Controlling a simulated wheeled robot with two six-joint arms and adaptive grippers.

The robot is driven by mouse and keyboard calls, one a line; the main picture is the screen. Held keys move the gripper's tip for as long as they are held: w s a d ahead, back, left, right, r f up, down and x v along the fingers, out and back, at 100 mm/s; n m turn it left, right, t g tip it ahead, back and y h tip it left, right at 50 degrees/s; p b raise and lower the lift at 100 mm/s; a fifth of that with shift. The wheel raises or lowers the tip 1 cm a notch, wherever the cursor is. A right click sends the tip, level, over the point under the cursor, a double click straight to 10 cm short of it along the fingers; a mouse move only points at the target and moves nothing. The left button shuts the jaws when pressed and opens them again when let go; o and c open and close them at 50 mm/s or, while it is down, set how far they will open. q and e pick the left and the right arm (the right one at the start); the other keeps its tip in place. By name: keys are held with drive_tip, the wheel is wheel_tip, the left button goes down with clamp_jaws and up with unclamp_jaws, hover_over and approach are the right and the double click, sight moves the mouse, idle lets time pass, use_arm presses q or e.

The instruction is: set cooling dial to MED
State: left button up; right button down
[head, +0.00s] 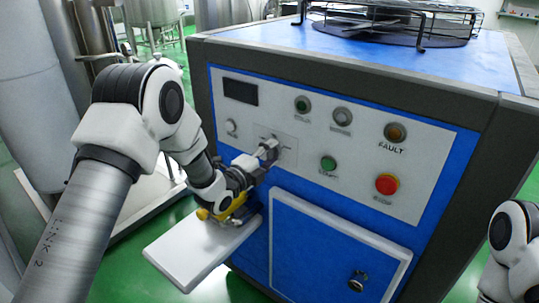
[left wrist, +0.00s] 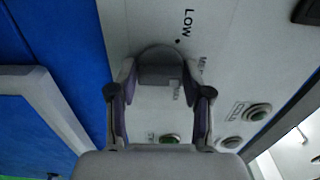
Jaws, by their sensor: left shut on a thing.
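The cooling dial (left wrist: 160,56) is a round grey knob on the white control panel (head: 360,160) of the blue and dark grey cabinet. My left gripper (left wrist: 160,82) is shut on the dial, with one finger on each side of it. In the head view the left gripper (head: 268,152) reaches the panel's left half and hides most of the dial. In the left wrist view a LOW label (left wrist: 187,22) with a dot shows beside the dial. Another label beside the right finger is partly hidden. The dial's pointer direction cannot be told. My right gripper is out of view.
The panel also carries a dark display (head: 240,91), a small white knob (head: 231,126), green buttons, a FAULT lamp (head: 395,132) and a red button (head: 386,184). A cabinet door (head: 335,245) is below. A white slab (head: 190,255) lies under my left wrist.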

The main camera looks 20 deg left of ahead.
use_arm(q)
drive_tip(key=shift+f, duration=0.1)
drive_tip(key=o, duration=1)
drive_tip(key=v, duration=1.2)
